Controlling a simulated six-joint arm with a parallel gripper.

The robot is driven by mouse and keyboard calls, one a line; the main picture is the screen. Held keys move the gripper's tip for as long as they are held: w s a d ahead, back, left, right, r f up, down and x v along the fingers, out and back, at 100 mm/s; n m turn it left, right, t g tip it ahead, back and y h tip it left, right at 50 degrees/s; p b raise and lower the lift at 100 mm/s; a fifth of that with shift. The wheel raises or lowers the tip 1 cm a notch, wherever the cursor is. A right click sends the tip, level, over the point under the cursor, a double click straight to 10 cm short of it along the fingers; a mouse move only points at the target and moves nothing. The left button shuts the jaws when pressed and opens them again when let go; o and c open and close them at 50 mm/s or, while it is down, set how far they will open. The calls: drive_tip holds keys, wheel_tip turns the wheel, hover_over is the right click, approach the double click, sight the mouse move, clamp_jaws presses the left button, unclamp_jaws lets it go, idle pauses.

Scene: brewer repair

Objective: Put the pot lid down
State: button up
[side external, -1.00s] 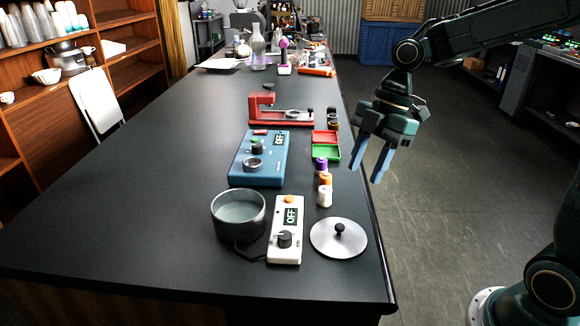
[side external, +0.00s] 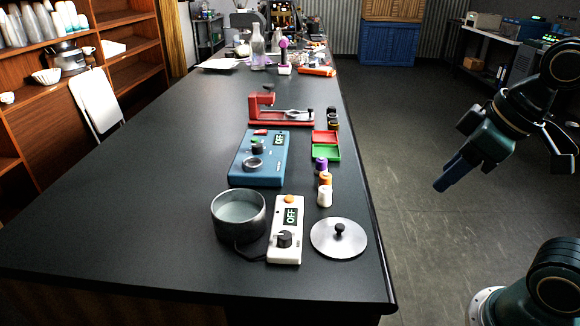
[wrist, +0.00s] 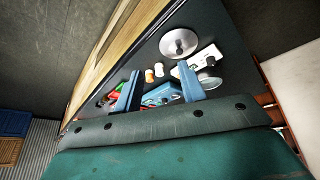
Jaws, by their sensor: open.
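The pot lid (side external: 338,240), a round silver disc with a black knob, lies flat on the dark table near its front right edge. It also shows in the wrist view (wrist: 180,43). The metal pot (side external: 238,214) stands open on the table to the left, with pale contents. A white control box (side external: 286,230) with an "OFF" display sits between the pot and the lid. My gripper (side external: 444,182) is empty, off the table to the right and well apart from the lid. In the wrist view my gripper (wrist: 157,84) has its blue fingers spread apart.
Purple, orange and white small bottles (side external: 324,196) stand just behind the lid. A blue device (side external: 259,160), red and green trays (side external: 326,150) and a red stand (side external: 280,118) are farther back. The table's left side is clear.

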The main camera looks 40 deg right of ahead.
drive_tip(key=shift+s+d+f+m+t, duration=0.1)
drive_tip(key=shift+s+d+m+t, duration=0.1)
drive_tip(key=shift+s+m, duration=0.3)
drive_tip(key=shift+s+d+f+m+t, duration=0.1)
drive_tip(key=shift+s+d+m, duration=0.1)
drive_tip(key=shift+s+m, duration=0.3)
